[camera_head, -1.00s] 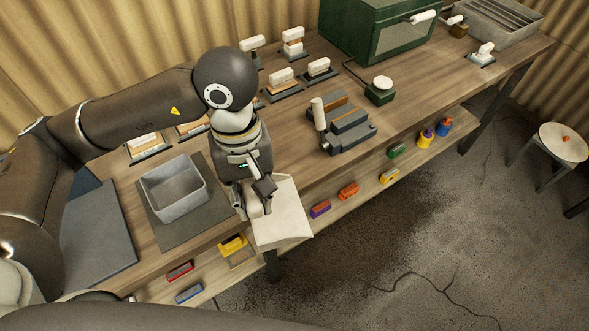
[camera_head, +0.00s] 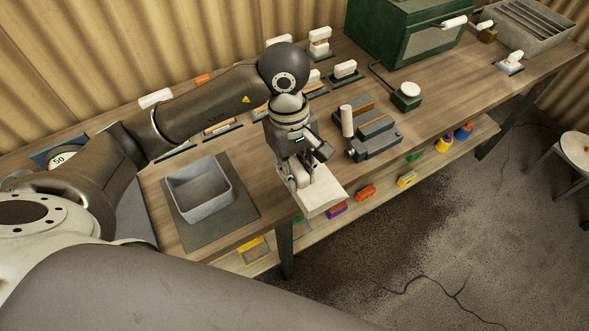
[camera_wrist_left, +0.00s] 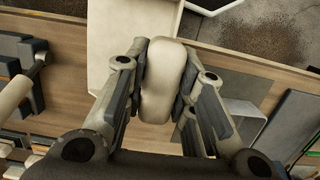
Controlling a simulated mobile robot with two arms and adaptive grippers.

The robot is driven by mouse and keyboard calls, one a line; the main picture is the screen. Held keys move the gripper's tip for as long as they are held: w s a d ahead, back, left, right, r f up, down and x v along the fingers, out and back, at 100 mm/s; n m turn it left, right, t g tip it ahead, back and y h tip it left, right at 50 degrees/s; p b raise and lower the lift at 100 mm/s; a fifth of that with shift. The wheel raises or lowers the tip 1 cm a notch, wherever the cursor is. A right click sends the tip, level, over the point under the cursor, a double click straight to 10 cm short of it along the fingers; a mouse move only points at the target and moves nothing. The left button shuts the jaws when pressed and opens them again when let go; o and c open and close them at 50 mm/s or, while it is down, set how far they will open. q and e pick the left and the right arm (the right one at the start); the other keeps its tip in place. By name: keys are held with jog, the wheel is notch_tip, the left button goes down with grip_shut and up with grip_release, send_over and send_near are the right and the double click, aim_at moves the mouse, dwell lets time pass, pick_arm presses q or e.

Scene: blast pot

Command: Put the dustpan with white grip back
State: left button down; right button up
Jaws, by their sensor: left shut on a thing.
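The dustpan (camera_head: 322,195) is a pale, flat pan that sticks out over the front edge of the workbench. Its white grip (camera_wrist_left: 162,80) shows in the left wrist view, squeezed between two finger pads. My left gripper (camera_head: 300,178) is shut on that grip, with its fingers pointing down at the bench's front. The pan's body (camera_wrist_left: 125,35) extends away beyond the fingers in the wrist view. I cannot tell whether the pan touches the bench top. My right gripper is not in view.
A grey bin (camera_head: 200,190) stands on a dark mat (camera_head: 245,213) left of the gripper. A grey vise-like tool (camera_head: 372,135) with a white handle is close on the right. White-gripped tools (camera_head: 345,69) sit along the back. Coloured blocks (camera_head: 366,192) line the lower shelf.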

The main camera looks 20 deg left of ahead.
pick_arm(q)
jog(key=w+f, duration=0.1)
jog(key=w+a+f+p, duration=0.1)
jog(key=f, duration=0.1)
jog(key=w+a+f, duration=0.1)
jog(key=f, duration=0.1)
jog(key=shift+w, duration=0.15)
notch_tip(320, 180, down, 3)
jog(key=shift+r+p, duration=0.15)
jog(key=shift+p, duration=1.05)
jog(key=shift+f, duration=0.25)
jog(key=shift+w+f, duration=0.1)
jog(key=shift+f+b, duration=0.15)
jog(key=shift+b, duration=0.15)
jog(key=c, duration=1.2)
grip_release()
